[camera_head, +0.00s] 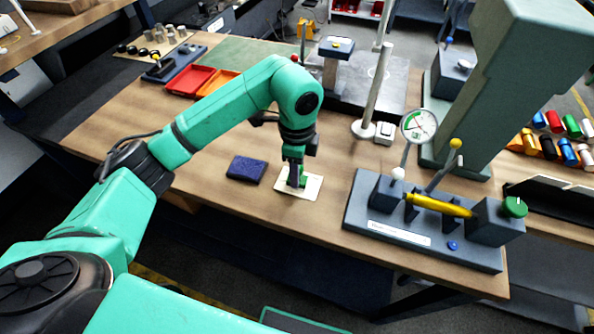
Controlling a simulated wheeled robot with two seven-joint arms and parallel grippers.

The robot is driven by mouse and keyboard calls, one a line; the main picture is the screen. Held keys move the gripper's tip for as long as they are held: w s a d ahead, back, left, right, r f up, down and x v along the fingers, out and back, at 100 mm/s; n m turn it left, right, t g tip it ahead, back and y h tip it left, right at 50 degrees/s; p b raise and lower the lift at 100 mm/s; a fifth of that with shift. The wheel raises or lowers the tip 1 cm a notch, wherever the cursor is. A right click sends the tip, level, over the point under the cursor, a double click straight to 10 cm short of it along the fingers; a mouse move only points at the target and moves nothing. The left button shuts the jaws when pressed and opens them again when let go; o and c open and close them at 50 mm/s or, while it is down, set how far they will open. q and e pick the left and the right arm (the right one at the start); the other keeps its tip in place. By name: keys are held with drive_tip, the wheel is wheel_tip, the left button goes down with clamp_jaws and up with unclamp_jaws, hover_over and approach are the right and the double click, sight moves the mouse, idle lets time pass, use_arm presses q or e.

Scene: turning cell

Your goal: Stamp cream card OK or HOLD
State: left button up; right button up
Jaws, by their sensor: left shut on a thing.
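The cream card (313,186) lies flat on the wooden bench, partly hidden under my left gripper. My left gripper (294,178) points down over the card and is shut on a small green stamp (303,182). The stamp's lower end is at the card; I cannot tell whether it touches. A dark blue ink pad (246,168) lies just left of the card. The dial gauge (419,124) has green and red zones; its needle is too small to read surely. A yellow cylindrical part (440,205) lies in the fixture (390,229) below it. My right gripper is out of view.
A red tray (190,80) and an orange tray (217,84) stand behind my arm. A metal post (375,90) and a large grey-green machine column (500,80) rise at the back right. The bench is clear between the card and its front edge (330,238).

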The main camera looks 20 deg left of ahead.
use_arm(q)
wheel_tip(320, 180, up, 6)
drive_tip(key=p, duration=0.3)
drive_tip(key=shift+f, duration=0.25)
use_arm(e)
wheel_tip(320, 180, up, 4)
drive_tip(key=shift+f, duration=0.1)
use_arm(q)
drive_tip(key=shift+f, duration=0.1)
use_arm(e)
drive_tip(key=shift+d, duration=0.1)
